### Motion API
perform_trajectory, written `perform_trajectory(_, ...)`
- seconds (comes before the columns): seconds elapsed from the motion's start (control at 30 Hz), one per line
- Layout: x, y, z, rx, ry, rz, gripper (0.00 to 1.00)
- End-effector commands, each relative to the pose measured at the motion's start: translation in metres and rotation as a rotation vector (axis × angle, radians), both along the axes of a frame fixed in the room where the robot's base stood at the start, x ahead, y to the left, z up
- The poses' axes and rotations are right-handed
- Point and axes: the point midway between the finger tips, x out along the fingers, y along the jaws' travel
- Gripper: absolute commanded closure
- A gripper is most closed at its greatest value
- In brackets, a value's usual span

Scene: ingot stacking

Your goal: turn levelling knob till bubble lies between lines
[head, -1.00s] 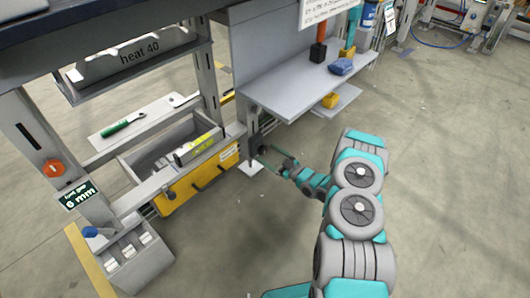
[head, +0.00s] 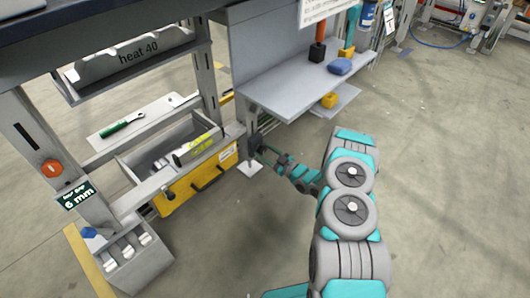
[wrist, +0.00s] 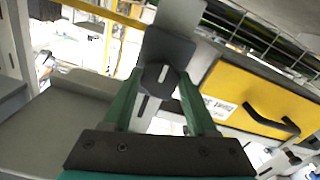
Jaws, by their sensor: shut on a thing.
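The dark levelling knob (wrist: 160,77) with a pale line on its face sits between the two green fingers of my gripper (wrist: 160,84) in the wrist view. The fingers are shut on its sides. In the head view my gripper (head: 264,151) reaches to the foot of the frame's right post, and the knob there is small and dark. A spirit level (head: 198,146) with a yellow-green vial lies on the frame's front rail, left of my gripper. The bubble and its lines are too small to make out.
A yellow drawer (head: 197,183) with a black handle hangs under the rail, close to my gripper. A grey shelf (head: 290,92) juts out above it. A green-handled tool (head: 122,125) lies on a plate behind. Open floor lies to the right.

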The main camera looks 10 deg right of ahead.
Motion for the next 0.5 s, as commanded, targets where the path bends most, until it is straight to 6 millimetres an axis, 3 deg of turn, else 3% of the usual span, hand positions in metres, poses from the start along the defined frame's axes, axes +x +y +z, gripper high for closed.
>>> perform_trajectory(0.03,-0.0004,0.0005,-0.0003,0.000,0.000,0.001,0.65)
perform_trajectory(0.33,-0.0005,0.0007,-0.0005,0.001,0.001,0.002,0.98)
perform_trajectory(0.5,-0.0006,0.0009,-0.0006,0.007,0.007,0.003,0.98)
